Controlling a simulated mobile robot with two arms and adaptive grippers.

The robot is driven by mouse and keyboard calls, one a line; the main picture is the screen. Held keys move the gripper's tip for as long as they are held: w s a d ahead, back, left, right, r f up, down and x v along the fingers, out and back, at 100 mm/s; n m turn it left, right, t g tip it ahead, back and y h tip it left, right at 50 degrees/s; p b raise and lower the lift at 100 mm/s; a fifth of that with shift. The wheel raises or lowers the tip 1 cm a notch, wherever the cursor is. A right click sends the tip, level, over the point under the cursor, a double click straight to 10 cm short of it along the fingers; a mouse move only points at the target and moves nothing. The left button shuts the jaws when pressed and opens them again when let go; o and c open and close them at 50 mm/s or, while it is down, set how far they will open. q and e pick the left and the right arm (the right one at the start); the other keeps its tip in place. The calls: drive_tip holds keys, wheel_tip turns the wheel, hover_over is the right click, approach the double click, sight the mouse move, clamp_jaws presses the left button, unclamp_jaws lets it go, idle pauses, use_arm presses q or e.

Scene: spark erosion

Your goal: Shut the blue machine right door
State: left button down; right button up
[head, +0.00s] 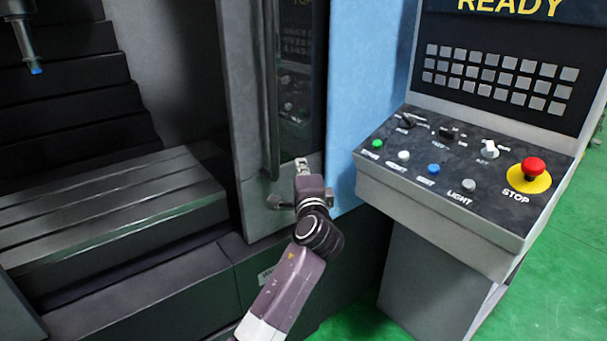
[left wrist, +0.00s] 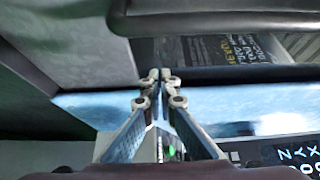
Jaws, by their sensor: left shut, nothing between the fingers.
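The blue machine's right door (head: 241,110) is a grey panel with a dark window and a long vertical handle (head: 270,90). It stands open at the right side of the machine's opening, in front of the blue body (head: 368,80). My left gripper (head: 301,163) is shut and empty, just right of the handle's lower end, in front of the door's lower right part. In the left wrist view the shut fingertips (left wrist: 160,75) are near the door's edge, with the handle bar (left wrist: 220,20) across the top. I cannot tell whether they touch the door. My right gripper is not in view.
The machine's opening on the left shows a slotted bed (head: 110,200) and a spindle tool with a blue tip (head: 25,40). A control console (head: 440,180) with buttons and a red stop knob (head: 533,168) stands to the right. Green floor (head: 565,260) is clear beyond it.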

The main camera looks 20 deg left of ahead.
use_arm(q)
drive_tip(key=a+p, duration=0.1)
drive_tip(key=a, duration=0.1)
drive_tip(key=s+a+p, duration=0.1)
drive_tip(key=shift+a, duration=0.35)
drive_tip(key=shift+a, duration=0.1)
